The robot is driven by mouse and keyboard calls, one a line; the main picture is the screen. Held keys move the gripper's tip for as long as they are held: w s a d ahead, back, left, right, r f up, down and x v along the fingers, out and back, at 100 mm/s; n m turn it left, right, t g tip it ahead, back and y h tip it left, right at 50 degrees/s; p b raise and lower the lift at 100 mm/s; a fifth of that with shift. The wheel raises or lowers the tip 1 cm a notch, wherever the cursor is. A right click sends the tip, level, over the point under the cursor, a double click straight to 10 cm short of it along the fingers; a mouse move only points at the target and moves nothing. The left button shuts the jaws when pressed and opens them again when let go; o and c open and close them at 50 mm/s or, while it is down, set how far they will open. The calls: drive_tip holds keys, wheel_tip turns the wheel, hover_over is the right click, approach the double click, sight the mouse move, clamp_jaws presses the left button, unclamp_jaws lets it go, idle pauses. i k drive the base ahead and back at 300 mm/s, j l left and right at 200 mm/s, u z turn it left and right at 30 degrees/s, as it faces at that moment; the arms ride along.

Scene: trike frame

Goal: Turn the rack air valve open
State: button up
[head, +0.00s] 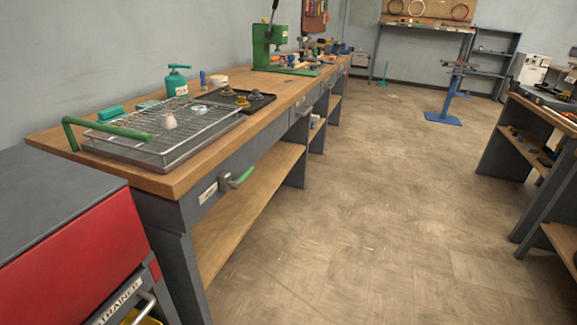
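A valve-like fitting with a green lever (239,179) sits on the grey front face of the near workbench, beside a small white label (208,193). The label's text is too small to read. I take this fitting for the rack air valve. Its lever slants up to the right, and I cannot tell whether it is open or closed. A wire rack (192,122) lies over a shallow grey tray on the bench top above it, with a bent green bar (98,127) at its left. My gripper is not in this view.
The wooden bench (170,182) runs along the left wall, with a lower shelf (250,196) below. A red and grey cabinet (70,262) stands at the near left. A blue-based stand (443,118) and another bench (545,115) are to the right. The floor between is clear.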

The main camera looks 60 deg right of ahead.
sight(236, 185)
drive_tip(key=z, duration=1.2)
